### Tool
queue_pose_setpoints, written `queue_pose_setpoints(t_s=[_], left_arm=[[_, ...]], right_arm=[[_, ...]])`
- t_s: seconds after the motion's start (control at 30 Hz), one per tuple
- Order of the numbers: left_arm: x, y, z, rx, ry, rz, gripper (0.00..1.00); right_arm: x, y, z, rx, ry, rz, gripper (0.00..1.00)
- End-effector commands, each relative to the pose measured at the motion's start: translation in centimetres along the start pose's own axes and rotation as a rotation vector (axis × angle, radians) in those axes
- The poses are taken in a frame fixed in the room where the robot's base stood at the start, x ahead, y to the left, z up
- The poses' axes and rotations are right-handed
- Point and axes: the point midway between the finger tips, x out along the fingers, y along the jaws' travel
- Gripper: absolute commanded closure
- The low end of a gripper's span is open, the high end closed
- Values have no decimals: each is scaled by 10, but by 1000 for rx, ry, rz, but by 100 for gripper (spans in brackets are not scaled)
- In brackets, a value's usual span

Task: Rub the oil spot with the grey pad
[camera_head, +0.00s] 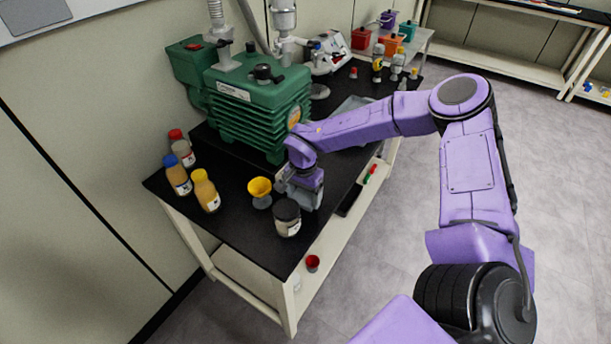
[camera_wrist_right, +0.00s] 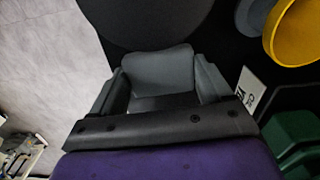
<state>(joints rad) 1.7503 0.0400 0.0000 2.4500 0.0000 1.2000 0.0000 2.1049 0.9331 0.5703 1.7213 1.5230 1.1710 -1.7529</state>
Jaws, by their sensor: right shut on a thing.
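My right gripper (camera_head: 300,195) is low over the black table top (camera_head: 235,222), between the yellow-topped funnel and the black-capped jar. In the right wrist view, my right gripper (camera_wrist_right: 160,82) is shut on the grey pad (camera_wrist_right: 160,72), which sits between its two fingers. In the head view the pad cannot be told apart from the gripper. I cannot see the oil spot; the gripper and arm hide part of the table. I cannot tell whether the pad touches the table. My left gripper is not in view.
The black-capped jar (camera_head: 287,218) stands close in front of the gripper, and the yellow funnel (camera_head: 260,190) close to its left. Several bottles, one yellow-capped (camera_head: 206,192), stand further left. The green pump (camera_head: 255,105) is behind.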

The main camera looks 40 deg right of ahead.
Motion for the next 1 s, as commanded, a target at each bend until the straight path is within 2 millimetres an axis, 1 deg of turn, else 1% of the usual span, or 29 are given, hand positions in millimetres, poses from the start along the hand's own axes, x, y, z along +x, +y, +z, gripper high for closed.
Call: queue_pose_setpoints(t_s=[0.03, 0.4, 0.5, 1.0], left_arm=[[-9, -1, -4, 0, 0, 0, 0], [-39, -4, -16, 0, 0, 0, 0], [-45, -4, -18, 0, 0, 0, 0], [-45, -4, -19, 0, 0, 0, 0]], right_arm=[[-10, 0, 0, 0, 0, -1, 50], [-43, 1, -1, 2, 1, -2, 50], [-49, 1, -1, 2, 1, -2, 50], [-50, 1, -1, 3, 1, -2, 50]])
